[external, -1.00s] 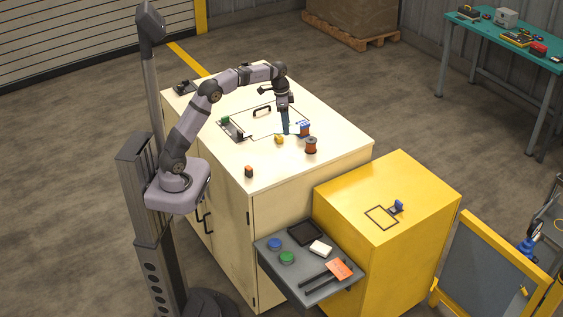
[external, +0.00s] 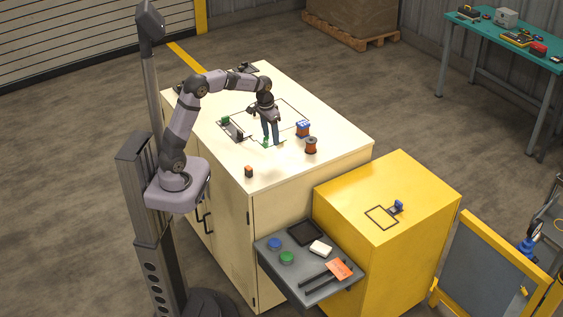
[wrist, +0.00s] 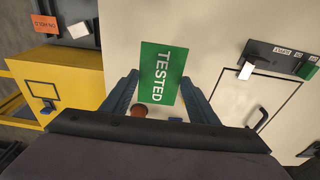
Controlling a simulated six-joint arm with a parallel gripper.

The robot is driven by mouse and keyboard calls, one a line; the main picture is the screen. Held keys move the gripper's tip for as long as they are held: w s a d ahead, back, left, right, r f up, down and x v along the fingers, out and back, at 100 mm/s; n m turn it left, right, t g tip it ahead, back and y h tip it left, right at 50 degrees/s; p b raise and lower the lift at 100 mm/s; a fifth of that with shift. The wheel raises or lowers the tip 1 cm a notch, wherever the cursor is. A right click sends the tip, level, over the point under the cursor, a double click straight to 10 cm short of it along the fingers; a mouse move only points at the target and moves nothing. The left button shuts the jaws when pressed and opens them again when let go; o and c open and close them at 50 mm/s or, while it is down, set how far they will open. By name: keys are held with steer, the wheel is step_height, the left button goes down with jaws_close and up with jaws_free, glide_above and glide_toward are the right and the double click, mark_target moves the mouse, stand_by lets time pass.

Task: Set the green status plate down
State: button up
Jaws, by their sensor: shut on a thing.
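The green status plate (wrist: 162,73), lettered TESTED, shows face-on between my two blue fingers in the wrist view. My gripper (wrist: 160,92) is shut on it. In the external view my gripper (external: 270,140) points down over the front part of the cream bench top, with bits of green (external: 266,144) at its fingertips. I cannot tell whether the plate touches the bench. A black-outlined square (external: 381,217) is marked on the yellow cabinet, beside a small blue piece (external: 398,206).
A copper spool (external: 311,146) and a blue-and-copper part (external: 303,128) stand right of my gripper. An orange-and-black block (external: 249,171) is at the front left. A dark rack (wrist: 283,58) holds several tags. A grey shelf (external: 283,273) holds buttons and an orange tag.

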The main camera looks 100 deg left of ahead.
mark_target(272, 159)
steer(key=shift+f+p, duration=1.45)
steer(key=shift+f, duration=3.55)
steer(key=shift+f, duration=0.15)
steer(key=o, duration=1.2)
steer(key=shift+c, duration=0.2)
